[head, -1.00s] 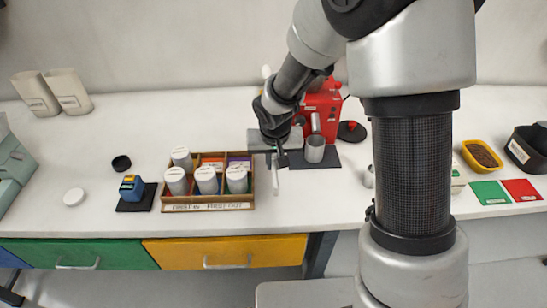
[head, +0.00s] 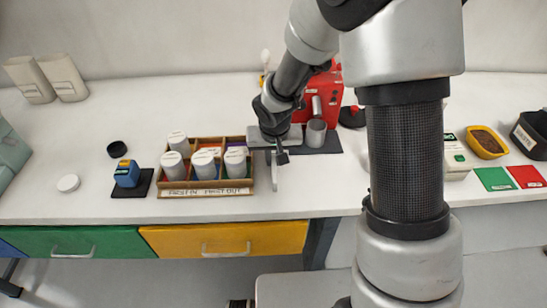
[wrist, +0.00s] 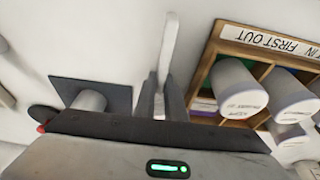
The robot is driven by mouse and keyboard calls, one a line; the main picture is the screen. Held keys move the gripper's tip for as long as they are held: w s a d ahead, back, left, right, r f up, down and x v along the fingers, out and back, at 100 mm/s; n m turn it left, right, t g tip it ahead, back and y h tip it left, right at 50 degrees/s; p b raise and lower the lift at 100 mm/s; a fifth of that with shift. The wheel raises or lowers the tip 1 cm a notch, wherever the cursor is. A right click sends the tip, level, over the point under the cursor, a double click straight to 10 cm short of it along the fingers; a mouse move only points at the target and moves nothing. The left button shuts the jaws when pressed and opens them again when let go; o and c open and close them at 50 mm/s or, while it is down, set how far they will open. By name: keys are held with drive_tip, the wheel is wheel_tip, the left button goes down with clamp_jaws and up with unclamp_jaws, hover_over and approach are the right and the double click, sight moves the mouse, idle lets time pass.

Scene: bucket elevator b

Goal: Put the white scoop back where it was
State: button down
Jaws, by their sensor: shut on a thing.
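My gripper (head: 278,158) is shut on the white scoop (head: 275,181), a narrow white piece that hangs below the fingers in the head view. In the wrist view the scoop (wrist: 168,45) sticks out from between the two grey fingers (wrist: 160,100). Its other end is hidden by the gripper. The gripper is over the white table, just right of the wooden rack and in front of the red machine. I cannot tell whether the scoop touches the table. A yellow bowl (head: 486,142) with brown contents stands at the right, apart from the gripper.
The wooden rack (head: 207,191) holds several white-lidded canisters. The red machine (head: 327,92) and a grey cup (head: 316,132) on a dark mat stand behind the gripper. A white-green device (head: 457,160), green card (head: 494,179), red card (head: 527,176) and black bin (head: 530,135) are right.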

drive_tip(key=shift+f+b, duration=0.5)
drive_tip(key=shift+f, duration=0.05)
drive_tip(key=c, duration=1.7)
unclamp_jaws()
drive_tip(key=shift+c, duration=0.2)
drive_tip(key=shift+r, duration=0.1)
drive_tip(key=p+v, duration=0.2)
drive_tip(key=v, duration=1.5)
drive_tip(key=shift+p, duration=0.3)
